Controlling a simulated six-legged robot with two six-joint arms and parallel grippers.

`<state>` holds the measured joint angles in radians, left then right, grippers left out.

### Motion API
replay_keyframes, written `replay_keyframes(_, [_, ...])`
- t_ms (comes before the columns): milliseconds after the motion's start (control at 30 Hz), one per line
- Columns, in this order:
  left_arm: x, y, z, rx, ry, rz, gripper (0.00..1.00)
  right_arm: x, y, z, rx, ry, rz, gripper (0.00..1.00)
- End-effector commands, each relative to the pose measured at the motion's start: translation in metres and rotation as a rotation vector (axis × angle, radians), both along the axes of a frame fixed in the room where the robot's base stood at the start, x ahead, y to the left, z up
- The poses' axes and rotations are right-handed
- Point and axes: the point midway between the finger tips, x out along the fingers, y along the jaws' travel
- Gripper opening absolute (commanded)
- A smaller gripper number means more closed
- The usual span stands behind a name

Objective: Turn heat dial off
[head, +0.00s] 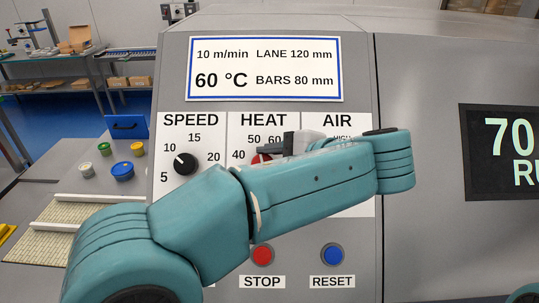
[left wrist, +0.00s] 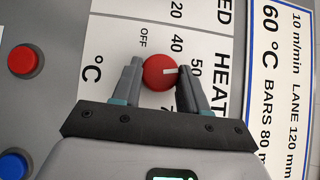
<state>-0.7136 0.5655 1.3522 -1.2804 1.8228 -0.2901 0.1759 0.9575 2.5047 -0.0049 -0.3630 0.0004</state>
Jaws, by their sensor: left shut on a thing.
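The heat dial is a red round knob (head: 258,159) on the control panel (head: 181,54), mostly covered by my left gripper (head: 268,153) in the head view. In the left wrist view the red heat dial (left wrist: 158,76) sits between the fingers of my left gripper (left wrist: 159,70), which is shut on it. Its white pointer mark points toward the upper part of the scale near 50; one finger hides the exact spot. The OFF mark (left wrist: 143,37) is on the scale beyond 40. My right gripper is not in view.
A black speed dial (head: 185,163) is left of the heat dial. The red stop button (head: 262,255) and blue reset button (head: 332,255) are below. My left arm covers most of the air section. A dark display (head: 503,150) is at right.

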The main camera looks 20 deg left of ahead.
Motion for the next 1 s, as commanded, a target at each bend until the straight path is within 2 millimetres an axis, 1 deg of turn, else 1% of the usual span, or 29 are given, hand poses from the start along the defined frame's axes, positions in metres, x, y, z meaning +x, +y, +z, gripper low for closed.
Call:
replay_keyframes(33, [0.0010, 0.0003, 0.0027, -0.032, -0.008, 0.031, 0.13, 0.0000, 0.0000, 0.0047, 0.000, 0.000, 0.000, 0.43])
replay_keyframes(200, [0.0024, 0.0010, 0.0026, -0.147, -0.043, 0.138, 0.13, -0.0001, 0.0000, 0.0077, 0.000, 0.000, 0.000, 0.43])
replay_keyframes(1000, [0.0058, 0.0074, 0.0070, -0.690, -0.199, 0.647, 0.13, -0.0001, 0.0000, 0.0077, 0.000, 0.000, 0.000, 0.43])
